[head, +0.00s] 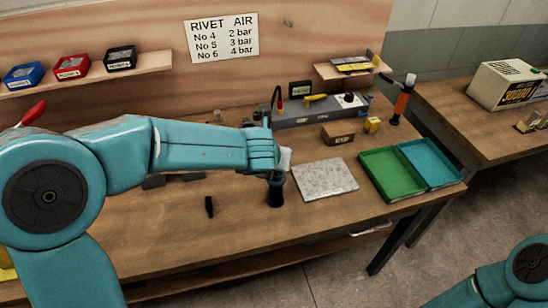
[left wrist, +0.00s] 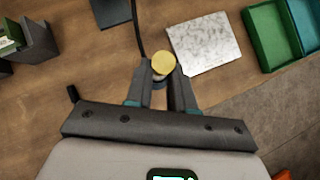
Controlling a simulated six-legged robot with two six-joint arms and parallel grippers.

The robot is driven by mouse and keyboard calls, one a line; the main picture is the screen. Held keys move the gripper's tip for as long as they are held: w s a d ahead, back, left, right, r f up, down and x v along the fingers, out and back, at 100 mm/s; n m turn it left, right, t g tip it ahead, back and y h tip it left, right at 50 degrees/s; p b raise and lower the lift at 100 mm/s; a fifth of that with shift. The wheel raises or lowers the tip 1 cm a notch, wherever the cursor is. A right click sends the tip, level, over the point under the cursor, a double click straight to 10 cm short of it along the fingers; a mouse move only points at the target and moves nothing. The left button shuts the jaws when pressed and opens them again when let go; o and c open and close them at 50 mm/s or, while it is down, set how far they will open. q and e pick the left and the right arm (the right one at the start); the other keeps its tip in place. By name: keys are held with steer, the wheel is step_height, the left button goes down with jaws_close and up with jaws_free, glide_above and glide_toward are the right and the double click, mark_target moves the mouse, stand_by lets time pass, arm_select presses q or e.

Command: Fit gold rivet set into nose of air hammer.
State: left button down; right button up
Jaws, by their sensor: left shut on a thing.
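My left gripper (head: 274,174) is above the middle of the bench, its fingers mostly hidden by my wrist in the head view. In the left wrist view the left gripper (left wrist: 162,73) is shut on a round gold-topped piece (left wrist: 163,63), which looks like the gold rivet set. A black cylinder (head: 275,191) stands upright on the bench directly below the gripper. Whether it is the air hammer, and whether the gold piece touches it, I cannot tell. My right gripper is out of view.
A speckled grey plate (head: 325,179) lies right of the black cylinder. Beyond it are a green tray (head: 392,193) and a teal tray (head: 455,178). An orange-and-black tool (head: 402,101) stands at the back right. A dark hose (left wrist: 139,25) runs near the gripper.

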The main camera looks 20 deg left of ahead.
arm_select(q)
steer(key=shift+s+f+b, duration=0.1)
steer(key=shift+f+b, duration=0.4)
steer(key=shift+f, duration=0.15)
steer(key=c, duration=1)
jaws_free()
steer(key=shift+o, duration=0.6)
steer(key=p+v, duration=0.2)
steer(key=v, duration=0.3)
steer(key=shift+p, duration=0.4)
